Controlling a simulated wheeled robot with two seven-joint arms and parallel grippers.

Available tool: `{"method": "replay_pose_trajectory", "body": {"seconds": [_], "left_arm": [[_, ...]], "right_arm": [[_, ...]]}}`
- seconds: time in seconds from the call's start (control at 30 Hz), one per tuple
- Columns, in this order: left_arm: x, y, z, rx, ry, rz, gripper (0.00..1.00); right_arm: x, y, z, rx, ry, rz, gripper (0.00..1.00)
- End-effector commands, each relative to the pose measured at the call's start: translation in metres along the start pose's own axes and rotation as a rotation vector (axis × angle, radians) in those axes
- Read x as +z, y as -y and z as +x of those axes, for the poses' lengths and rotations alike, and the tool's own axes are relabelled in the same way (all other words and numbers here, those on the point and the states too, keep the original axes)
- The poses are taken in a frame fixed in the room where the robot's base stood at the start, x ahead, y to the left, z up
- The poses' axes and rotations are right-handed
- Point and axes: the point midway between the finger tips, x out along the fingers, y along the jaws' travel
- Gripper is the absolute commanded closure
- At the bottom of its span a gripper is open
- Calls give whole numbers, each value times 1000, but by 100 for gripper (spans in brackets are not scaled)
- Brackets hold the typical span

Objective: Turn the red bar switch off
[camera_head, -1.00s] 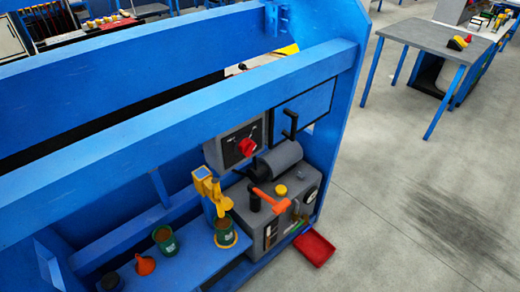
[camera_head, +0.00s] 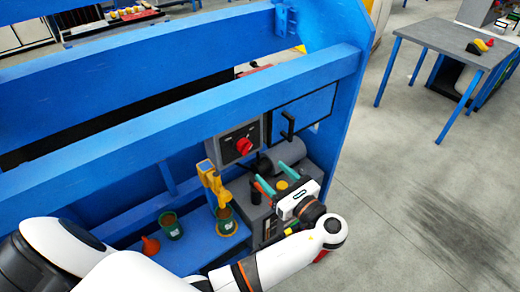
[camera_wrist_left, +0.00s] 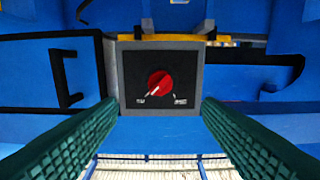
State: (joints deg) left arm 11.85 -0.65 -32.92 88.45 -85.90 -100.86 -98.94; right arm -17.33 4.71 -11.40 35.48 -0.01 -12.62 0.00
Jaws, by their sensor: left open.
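The red bar switch (camera_head: 244,146) is a round red knob on a dark plate in a grey box (camera_head: 227,146), mounted under the blue beam. In the left wrist view the red switch (camera_wrist_left: 159,82) faces the camera near the middle, its pale pointer line slanting to the lower left; the labels below are too small to read. My left gripper (camera_head: 281,179) is open and empty, below and right of the switch in the head view. In the left wrist view its green pads (camera_wrist_left: 160,103) stand wide apart at either side, with the switch between them farther off, not touched. My right gripper is not in view.
A black handle (camera_head: 288,127) on a blue door sits right of the switch box. Blue beams (camera_head: 180,108) cross above. A yellow dispenser (camera_head: 211,183) and green cups (camera_head: 171,226) stand on the blue shelf below. The floor at right is clear up to a grey table (camera_head: 440,36).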

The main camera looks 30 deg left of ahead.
Motion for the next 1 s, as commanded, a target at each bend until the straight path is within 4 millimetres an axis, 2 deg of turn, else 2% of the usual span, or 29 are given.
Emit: {"method": "replay_pose_trajectory", "body": {"seconds": [0.3,0.5,0.7,1.0], "left_arm": [[-1,0,62,0,-2,2,40],[0,0,95,1,0,2,40],[1,-1,110,2,1,0,40],[2,-1,112,2,3,0,40]], "right_arm": [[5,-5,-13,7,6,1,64],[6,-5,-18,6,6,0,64],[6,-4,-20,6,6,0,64],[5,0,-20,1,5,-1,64]]}}
